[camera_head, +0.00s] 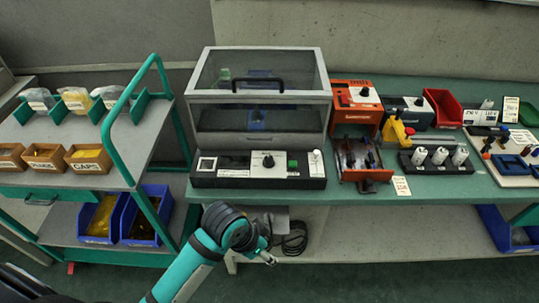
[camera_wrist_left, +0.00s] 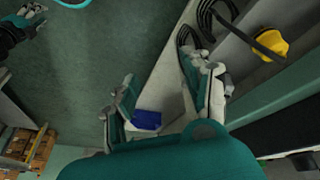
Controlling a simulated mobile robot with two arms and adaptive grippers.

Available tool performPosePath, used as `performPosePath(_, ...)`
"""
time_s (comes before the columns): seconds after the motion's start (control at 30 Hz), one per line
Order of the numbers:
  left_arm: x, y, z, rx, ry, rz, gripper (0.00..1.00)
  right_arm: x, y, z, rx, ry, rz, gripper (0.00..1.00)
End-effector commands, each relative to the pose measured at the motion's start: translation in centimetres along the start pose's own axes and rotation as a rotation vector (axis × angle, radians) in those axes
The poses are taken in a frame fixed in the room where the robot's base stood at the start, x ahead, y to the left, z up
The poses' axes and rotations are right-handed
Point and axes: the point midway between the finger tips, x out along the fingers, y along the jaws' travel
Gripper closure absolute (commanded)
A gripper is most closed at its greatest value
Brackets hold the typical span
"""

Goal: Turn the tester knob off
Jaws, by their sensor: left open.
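The tester is a grey box with a clear cover (camera_head: 260,75) on the bench in the head view. Its black front panel (camera_head: 225,180) carries a knob (camera_head: 268,161) on a white plate, with a green button (camera_head: 292,164) to its right. The knob's exact setting is too small to read. My left gripper (camera_head: 268,255) is below the bench top's front edge, apart from the panel. In the left wrist view (camera_wrist_left: 158,70) its fingers are spread and empty. A grey gripper-like shape (camera_wrist_left: 30,18) at that view's upper left may be my right gripper; its jaws are unclear.
The teal bench top (camera_head: 430,195) also holds a red-orange unit (camera_head: 355,97), an orange tray (camera_head: 364,175) and a black rack (camera_head: 436,167). A cart with bins (camera_head: 89,157) stands left. A black cable (camera_head: 294,240) lies on the lower shelf.

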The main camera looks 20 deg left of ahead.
Motion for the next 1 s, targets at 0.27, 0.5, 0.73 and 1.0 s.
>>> performPosePath(0.27, -0.3, -0.8, -6.8, 0.252, -0.029, 0.063, 0.51, 0.0, 0.9, 0.0, -0.001, 0.001, 0.011, 0.6)
performPosePath(0.5, -4.2, -5.2, -14.9, 0.564, -0.153, 0.083, 0.51, -0.1, 1.2, 0.0, -0.001, 0.0, 0.014, 0.6)
performPosePath(0.73, -13.0, -11.6, -20.9, 0.729, -0.3, 0.069, 0.51, 0.0, 1.2, 0.0, -0.002, 0.001, 0.015, 0.6)
performPosePath(1.0, -20.4, -15.2, -23.4, 0.765, -0.358, 0.07, 0.51, 0.0, 1.2, -0.1, -0.002, 0.001, 0.014, 0.6)
